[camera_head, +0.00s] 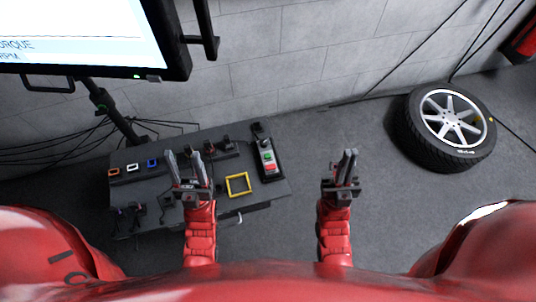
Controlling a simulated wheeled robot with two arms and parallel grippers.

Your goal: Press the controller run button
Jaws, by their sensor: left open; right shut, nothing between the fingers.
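My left gripper (185,163) is open and empty over the middle of the bench, left of the controller. My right gripper (347,163) is shut and empty, over the floor to the right of the bench and apart from the controller.
A yellow square frame (238,184) lies on the bench (270,190) between my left gripper and the controller. Orange, white and blue connectors (132,168) sit at the left. A monitor (85,35) hangs above. A wheel (452,120) lies on the floor at right.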

